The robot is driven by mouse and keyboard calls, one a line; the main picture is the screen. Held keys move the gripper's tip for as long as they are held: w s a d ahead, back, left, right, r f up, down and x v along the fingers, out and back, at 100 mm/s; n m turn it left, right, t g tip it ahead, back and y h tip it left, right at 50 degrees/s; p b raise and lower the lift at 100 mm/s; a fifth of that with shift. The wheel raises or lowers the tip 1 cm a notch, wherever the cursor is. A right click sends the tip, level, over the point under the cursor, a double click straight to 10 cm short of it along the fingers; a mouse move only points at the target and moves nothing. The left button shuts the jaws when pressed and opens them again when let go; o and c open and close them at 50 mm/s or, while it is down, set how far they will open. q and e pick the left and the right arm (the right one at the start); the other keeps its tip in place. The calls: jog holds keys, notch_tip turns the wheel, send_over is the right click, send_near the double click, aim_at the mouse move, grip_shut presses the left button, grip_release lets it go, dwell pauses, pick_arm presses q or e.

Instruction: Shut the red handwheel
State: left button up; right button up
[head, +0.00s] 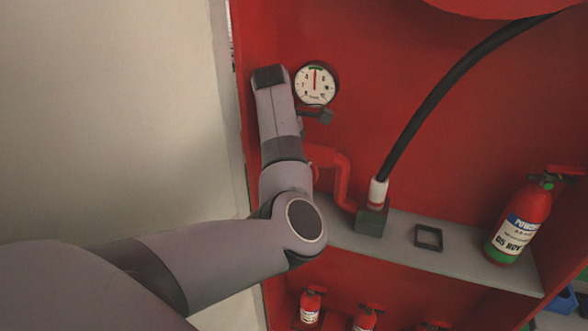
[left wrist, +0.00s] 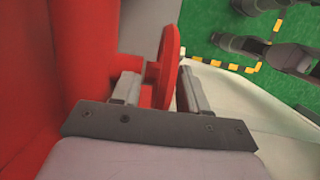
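The red handwheel (left wrist: 168,62) shows nearly edge-on in the left wrist view, close to a red panel on the left. My left gripper (left wrist: 158,76) has its two grey fingers apart, one on each side of the wheel's disc. A gap shows between the left finger and the disc. The right finger is very near the disc, and I cannot tell whether it touches. In the head view, my left arm covers the handwheel and the gripper. My right gripper is in neither view.
A red cabinet holds a round gauge (head: 315,84), a red pipe (head: 343,178), a black hose (head: 428,100) and a grey shelf (head: 470,262). A fire extinguisher (head: 519,224) and a small black frame (head: 428,237) are on the shelf. Smaller extinguishers (head: 310,308) stand below.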

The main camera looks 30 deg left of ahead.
pick_arm(q)
jog(key=d+v, duration=0.2)
jog(key=v, duration=0.7)
jog(key=w+d+r+v, duration=0.1)
jog(key=d+v, duration=0.1)
jog(key=v, duration=0.8)
jog(key=shift+r, duration=0.25)
jog(key=shift+d, duration=0.1)
